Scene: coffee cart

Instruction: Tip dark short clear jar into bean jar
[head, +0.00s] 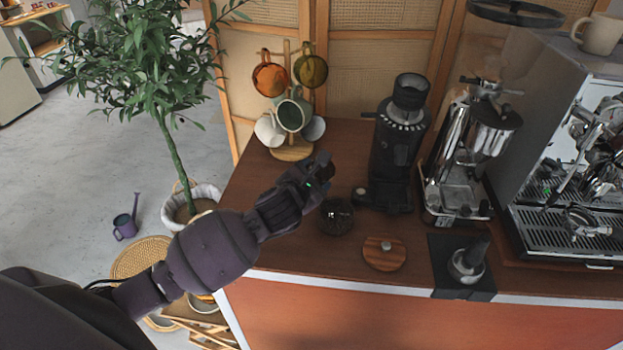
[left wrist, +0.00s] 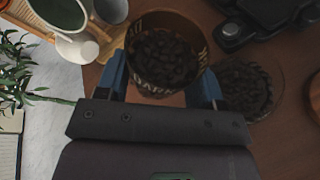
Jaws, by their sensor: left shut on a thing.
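My left gripper (head: 316,180) is shut on the dark short clear jar (head: 325,168) and holds it above the counter. In the left wrist view the blue fingers grip this jar (left wrist: 135,75) on both sides; dark beans lie inside and a light pattern shows on its wall. The bean jar (head: 337,216) stands on the counter just below and beside the gripper. It also shows in the left wrist view, right of the held jar, as a round clear jar (left wrist: 278,92) with dark beans. My right gripper is not in view.
A wooden lid (head: 384,254) lies right of the bean jar. A black grinder (head: 398,140) stands behind. A mug tree with several mugs (head: 293,152) stands at the back left. A tamper (head: 467,264) and espresso machine (head: 560,235) are to the right.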

